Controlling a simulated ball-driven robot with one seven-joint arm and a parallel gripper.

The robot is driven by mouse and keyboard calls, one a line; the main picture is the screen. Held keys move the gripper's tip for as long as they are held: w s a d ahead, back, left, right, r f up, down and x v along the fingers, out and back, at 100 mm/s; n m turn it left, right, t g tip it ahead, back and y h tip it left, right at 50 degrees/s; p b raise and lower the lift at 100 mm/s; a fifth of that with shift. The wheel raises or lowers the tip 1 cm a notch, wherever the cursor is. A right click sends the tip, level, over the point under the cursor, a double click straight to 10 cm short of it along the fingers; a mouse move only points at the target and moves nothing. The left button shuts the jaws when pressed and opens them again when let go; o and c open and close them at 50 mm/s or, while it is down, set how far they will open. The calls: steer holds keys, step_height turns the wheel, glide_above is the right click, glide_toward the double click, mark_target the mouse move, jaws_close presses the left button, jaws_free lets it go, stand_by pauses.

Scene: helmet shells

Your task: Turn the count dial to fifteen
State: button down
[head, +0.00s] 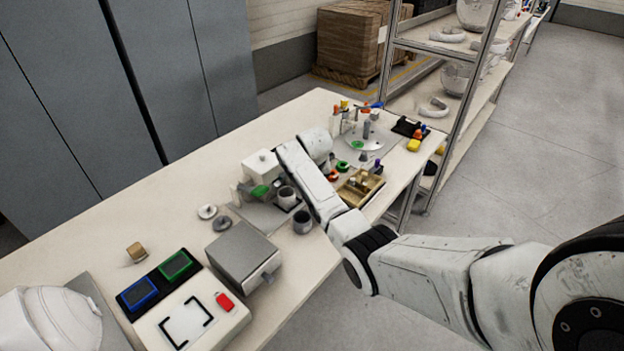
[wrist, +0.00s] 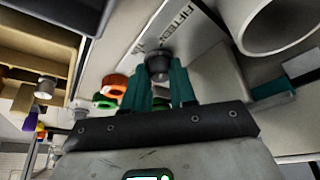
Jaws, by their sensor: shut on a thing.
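The count dial shows in the wrist view as a small dark round knob (wrist: 158,64) on a pale plate (wrist: 208,62). The word FIFTEEN is printed on a light strip (wrist: 182,20) of the plate just beyond the knob. My gripper (wrist: 160,82) has its two teal fingers closed on either side of the knob. The knob's pointer is not clear, so I cannot tell its exact setting. In the head view my arm covers the dial and the fingers.
A wooden tray (head: 373,187) stands right of my arm; orange and green rings (wrist: 115,85) lie near the fingers. A grey cup (head: 303,223) and a metal box (head: 240,250) stand left.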

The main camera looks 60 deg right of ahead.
steer(key=shift+m, duration=0.3)
steer(key=c, duration=0.9)
jaws_free()
steer(key=shift+r, duration=0.1)
steer(key=v, duration=1)
steer(key=shift+a+r, duration=0.2)
steer(key=shift+a, duration=0.05)
steer(key=shift+s, duration=0.1)
